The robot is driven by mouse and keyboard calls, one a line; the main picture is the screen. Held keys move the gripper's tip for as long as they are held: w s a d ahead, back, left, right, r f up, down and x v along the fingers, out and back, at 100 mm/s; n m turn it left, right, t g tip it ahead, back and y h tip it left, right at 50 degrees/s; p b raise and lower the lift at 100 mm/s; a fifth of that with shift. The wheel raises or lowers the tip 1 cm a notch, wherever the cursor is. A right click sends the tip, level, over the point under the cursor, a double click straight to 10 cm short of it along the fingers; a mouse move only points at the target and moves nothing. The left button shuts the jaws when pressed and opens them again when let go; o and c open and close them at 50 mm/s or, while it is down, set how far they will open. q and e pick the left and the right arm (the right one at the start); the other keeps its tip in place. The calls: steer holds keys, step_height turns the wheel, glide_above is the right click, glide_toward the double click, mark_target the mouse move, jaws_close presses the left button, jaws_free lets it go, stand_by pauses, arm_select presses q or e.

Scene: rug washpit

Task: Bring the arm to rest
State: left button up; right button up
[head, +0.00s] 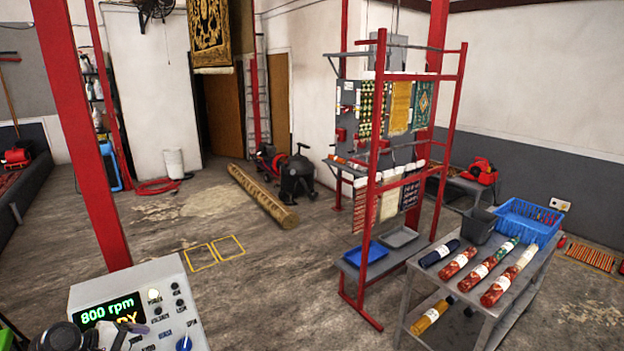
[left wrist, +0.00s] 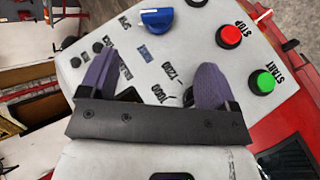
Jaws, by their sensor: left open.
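My left gripper (head: 108,338) is at the bottom left of the head view, in front of a pale control box (head: 150,277). In the left wrist view the purple fingers of this gripper (left wrist: 153,75) stand apart with nothing between them, over the box's panel. A blue knob (left wrist: 158,18) lies beyond the fingers, clear of them. A red STOP button (left wrist: 229,37) and a green START button (left wrist: 262,82) are to the right. The box's display (head: 110,311) reads 800 rpm, with a second line partly covered by my gripper. My right gripper is in neither view.
A red post (head: 82,130) rises behind the control box. A red rack (head: 372,200) with hung rugs stands right of centre. A grey table (head: 420,270) holds rolled rugs and a blue basket (head: 528,222). The floor between box and rack is open.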

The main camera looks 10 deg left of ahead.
arm_select(q)
step_height(320, 180, up, 8)
steer(key=d+m+y, duration=0.2)
steer(key=m+y, duration=0.4)
steer(key=m, duration=0.5)
steer(key=s+d+m+t+y, duration=0.2)
steer(key=s+d+m, duration=0.15)
steer(key=d, duration=0.25)
steer(key=s+d+f+m+g+h, duration=0.1)
steer(key=s+d+f, duration=0.5)
steer(key=s+d, duration=0.3)
steer(key=s+d+f, duration=0.6)
steer(key=s+d, duration=0.1)
steer(key=s, duration=0.4)
steer(key=s+d+f+g+h, duration=0.1)
steer(key=s+d+f+g, duration=0.15)
steer(key=s+f, duration=0.4)
steer(key=s+d+f+g, duration=0.1)
steer(key=s+f+g, duration=0.2)
steer(key=s, duration=0.6)
step_height(320, 180, up, 17)
steer(key=w+p, duration=0.1)
steer(key=p, duration=1.6)
steer(key=shift+t, duration=0.35)
